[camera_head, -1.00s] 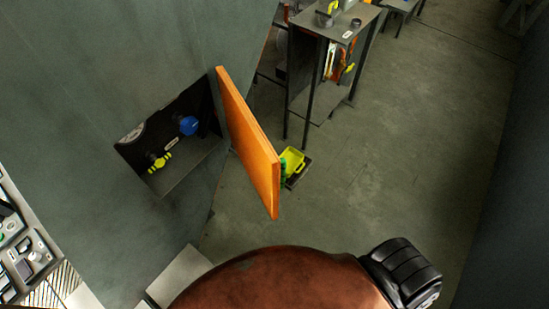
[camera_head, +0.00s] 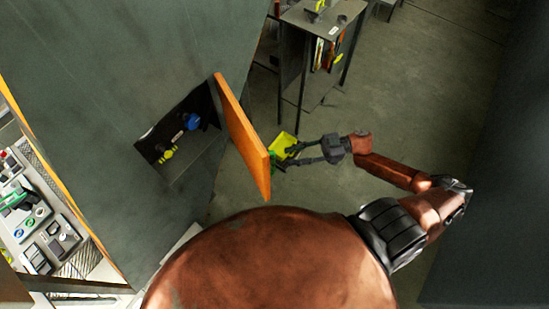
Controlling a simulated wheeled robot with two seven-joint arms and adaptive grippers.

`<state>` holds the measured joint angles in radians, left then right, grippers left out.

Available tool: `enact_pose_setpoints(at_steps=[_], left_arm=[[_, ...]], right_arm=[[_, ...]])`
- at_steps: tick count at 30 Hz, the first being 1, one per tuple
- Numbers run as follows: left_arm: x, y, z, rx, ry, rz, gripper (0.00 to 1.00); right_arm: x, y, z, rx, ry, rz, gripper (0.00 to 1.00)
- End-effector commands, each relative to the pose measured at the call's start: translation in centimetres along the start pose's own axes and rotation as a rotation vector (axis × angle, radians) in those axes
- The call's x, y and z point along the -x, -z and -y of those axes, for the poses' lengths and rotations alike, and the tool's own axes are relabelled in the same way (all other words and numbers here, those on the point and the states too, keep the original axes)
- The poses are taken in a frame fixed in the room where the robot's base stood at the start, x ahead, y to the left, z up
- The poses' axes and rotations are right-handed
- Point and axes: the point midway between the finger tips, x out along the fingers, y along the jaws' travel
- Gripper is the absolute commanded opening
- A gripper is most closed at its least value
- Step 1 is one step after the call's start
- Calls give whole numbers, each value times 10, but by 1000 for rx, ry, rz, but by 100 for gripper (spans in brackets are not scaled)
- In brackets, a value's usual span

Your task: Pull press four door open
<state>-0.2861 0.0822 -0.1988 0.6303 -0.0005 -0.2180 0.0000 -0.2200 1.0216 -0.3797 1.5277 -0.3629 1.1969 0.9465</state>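The orange press door (camera_head: 243,138) stands swung out from the dark grey cabinet (camera_head: 110,90), on the right side of its opening. A small green part, perhaps a handle, (camera_head: 273,160) shows at the door's right face, partly hidden. My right gripper (camera_head: 285,156) reaches in from the right, its two fingers spread apart, tips close to the green part. I cannot tell whether they touch it. Inside the opening are a blue knob (camera_head: 191,121) and a yellow valve (camera_head: 166,154). My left gripper is not in view.
A yellow-green box (camera_head: 284,141) lies on the floor behind my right fingertips. A metal stand (camera_head: 318,20) with shelves is at the back. Open floor (camera_head: 400,110) lies to the right, with a dark wall (camera_head: 490,180) beyond.

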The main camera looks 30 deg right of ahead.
Motion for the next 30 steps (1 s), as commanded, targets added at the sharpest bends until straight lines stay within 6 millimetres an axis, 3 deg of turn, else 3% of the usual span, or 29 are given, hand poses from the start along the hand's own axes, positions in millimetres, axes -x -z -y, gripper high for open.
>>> enact_pose_setpoints(at_steps=[3, 9, 18, 30], left_arm=[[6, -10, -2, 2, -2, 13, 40], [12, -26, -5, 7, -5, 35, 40], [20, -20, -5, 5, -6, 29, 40], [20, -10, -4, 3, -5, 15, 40]], right_arm=[[-6, 18, 15, -11, 68, -7, 28], [-32, 20, 18, -12, 74, -12, 28], [-73, 19, 20, -11, 71, -10, 28], [-81, 17, 21, -12, 69, -8, 28]])
